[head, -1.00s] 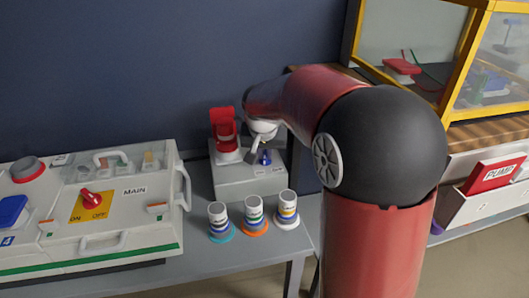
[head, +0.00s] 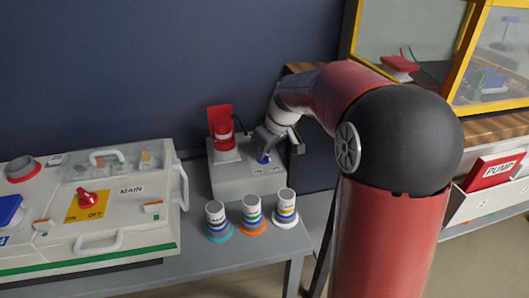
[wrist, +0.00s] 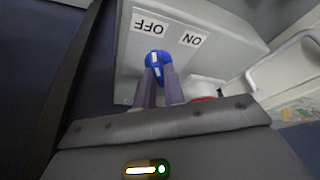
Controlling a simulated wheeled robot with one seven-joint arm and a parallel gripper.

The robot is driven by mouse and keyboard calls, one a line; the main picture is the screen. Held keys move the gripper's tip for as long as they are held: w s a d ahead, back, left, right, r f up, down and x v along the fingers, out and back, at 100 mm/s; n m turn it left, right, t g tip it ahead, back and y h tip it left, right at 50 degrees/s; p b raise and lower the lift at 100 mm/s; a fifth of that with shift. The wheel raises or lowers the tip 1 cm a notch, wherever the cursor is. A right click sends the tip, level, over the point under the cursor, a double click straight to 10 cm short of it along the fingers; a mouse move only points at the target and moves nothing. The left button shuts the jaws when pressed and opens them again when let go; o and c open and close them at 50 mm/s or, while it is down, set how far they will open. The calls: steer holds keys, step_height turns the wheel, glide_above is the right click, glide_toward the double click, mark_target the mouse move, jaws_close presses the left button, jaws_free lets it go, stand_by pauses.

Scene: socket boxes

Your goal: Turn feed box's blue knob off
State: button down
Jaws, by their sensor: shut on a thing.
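The feed box (head: 228,184) is a grey box at the back of the table, against the dark wall. Its blue knob (head: 263,158) shows just under my gripper (head: 266,149) in the head view. In the wrist view the blue knob (wrist: 157,57) sits between the tips of my gripper (wrist: 158,72), which is shut on it. An OFF label (wrist: 150,24) and an ON label (wrist: 192,39) appear upside down beside the knob. A white mark shows on the knob; its exact pointing is hard to tell.
A red switch (head: 221,122) stands on the left of the box top. Three banded cylinders (head: 251,211) stand in front of it. The MAIN box (head: 130,215) with a red knob is at left. A yellow-framed case (head: 430,50) and a PUMP box (head: 490,180) are at right.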

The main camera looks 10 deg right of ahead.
steer(key=shift+n+y+b, duration=0.3)
steer(key=shift+n, duration=0.8)
steer(key=shift+g, duration=0.4)
steer(key=c, duration=1.5)
jaws_free()
steer(key=v, duration=0.7)
steer(key=shift+s+d+r, duration=0.1)
steer(key=shift+d+r, duration=0.1)
steer(key=shift+r, duration=0.15)
